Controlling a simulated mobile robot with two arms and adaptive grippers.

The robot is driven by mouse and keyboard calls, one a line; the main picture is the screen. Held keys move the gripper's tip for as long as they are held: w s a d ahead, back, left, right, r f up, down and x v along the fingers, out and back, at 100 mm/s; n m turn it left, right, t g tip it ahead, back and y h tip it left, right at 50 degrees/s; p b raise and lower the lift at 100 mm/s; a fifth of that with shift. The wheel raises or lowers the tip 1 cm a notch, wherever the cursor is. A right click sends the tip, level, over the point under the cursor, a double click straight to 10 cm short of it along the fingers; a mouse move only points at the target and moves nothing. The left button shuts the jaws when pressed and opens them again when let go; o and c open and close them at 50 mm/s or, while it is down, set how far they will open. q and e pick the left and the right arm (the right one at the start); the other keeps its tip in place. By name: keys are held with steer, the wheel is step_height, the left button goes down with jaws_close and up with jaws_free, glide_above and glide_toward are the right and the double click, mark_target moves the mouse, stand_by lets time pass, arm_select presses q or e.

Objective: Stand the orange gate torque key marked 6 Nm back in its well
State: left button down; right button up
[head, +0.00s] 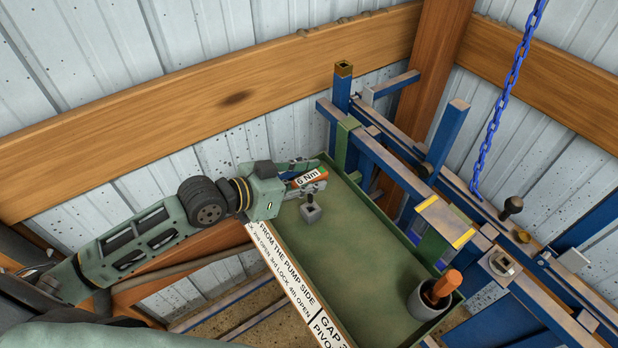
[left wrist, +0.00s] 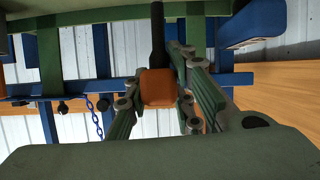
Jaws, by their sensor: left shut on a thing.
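The orange torque key (head: 311,176), with a white label reading 6 Nm, is in my left gripper (head: 317,175) above the far left part of the green tray. The key lies roughly level in the head view. In the left wrist view its orange block-like handle (left wrist: 157,88) sits between the fingers (left wrist: 160,98), with a dark shaft (left wrist: 157,35) running away from it. A small grey square block with a dark opening (head: 310,212) stands on the tray just below the gripper. A round grey cup (head: 424,306) at the near right holds another orange-brown handle (head: 441,286). My right gripper is not in view.
The green tray (head: 350,255) has a clear middle and a lettered white front edge (head: 290,275). A blue steel frame (head: 400,170) borders it on the right, with a blue chain (head: 497,110) hanging beyond. A wooden rail (head: 200,115) runs behind.

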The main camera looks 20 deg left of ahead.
mark_target(309, 202)
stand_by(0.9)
arm_select(q)
steer(key=shift+p, duration=0.4)
steer(key=shift+f, duration=0.25)
steer(key=shift+f+b, duration=0.65)
steer(key=shift+w+f+b, duration=0.1)
steer(key=shift+f+b, duration=1.15)
steer(key=shift+f, duration=0.45)
steer(key=c, duration=1.4)
jaws_free()
